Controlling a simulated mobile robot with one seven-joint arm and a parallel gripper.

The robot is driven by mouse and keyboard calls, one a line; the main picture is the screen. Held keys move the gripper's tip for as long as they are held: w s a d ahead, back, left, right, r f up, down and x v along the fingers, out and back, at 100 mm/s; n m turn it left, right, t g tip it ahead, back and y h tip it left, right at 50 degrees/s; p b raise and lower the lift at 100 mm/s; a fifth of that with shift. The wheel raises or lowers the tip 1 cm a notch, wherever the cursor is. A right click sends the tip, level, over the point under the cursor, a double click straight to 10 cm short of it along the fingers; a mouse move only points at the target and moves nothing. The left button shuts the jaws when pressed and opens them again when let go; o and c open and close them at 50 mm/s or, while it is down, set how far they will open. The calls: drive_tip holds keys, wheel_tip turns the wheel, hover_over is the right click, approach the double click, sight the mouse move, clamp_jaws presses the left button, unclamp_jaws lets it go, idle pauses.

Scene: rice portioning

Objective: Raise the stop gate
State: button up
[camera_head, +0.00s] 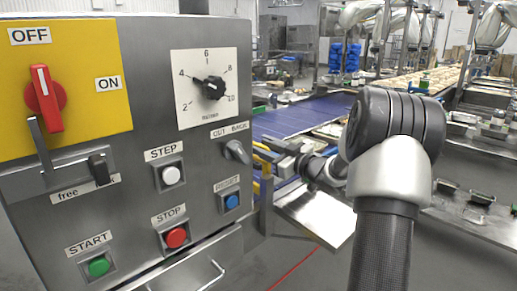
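My arm rises at the right of the head view and bends left towards the near end of a blue conveyor belt (300,116). My gripper (280,160) is small, at the arm's far end, by the belt's near edge. Its fingers are too small and too mixed with the metal parts there to tell whether they are open or shut. Yellow parts (262,165) show beside the gripper, partly hidden by the control panel's edge. I cannot clearly make out the stop gate; whether these parts belong to it I cannot tell.
A steel control panel (137,130) fills the left, with a red OFF/ON switch (45,97), a dial (211,88), and START (98,267), STOP (176,238), STEP (171,175) and RESET (232,201) buttons. A bright metal plate (318,212) lies below the gripper. Benches with trays (480,197) stand right.

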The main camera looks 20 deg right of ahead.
drive_tip(key=shift+x, duration=1.3)
clamp_jaws()
wheel_tip(320, 180, up, 7)
drive_tip(key=p, duration=0.5)
unclamp_jaws()
drive_tip(key=shift+f, duration=0.1)
drive_tip(key=shift+s, duration=0.1)
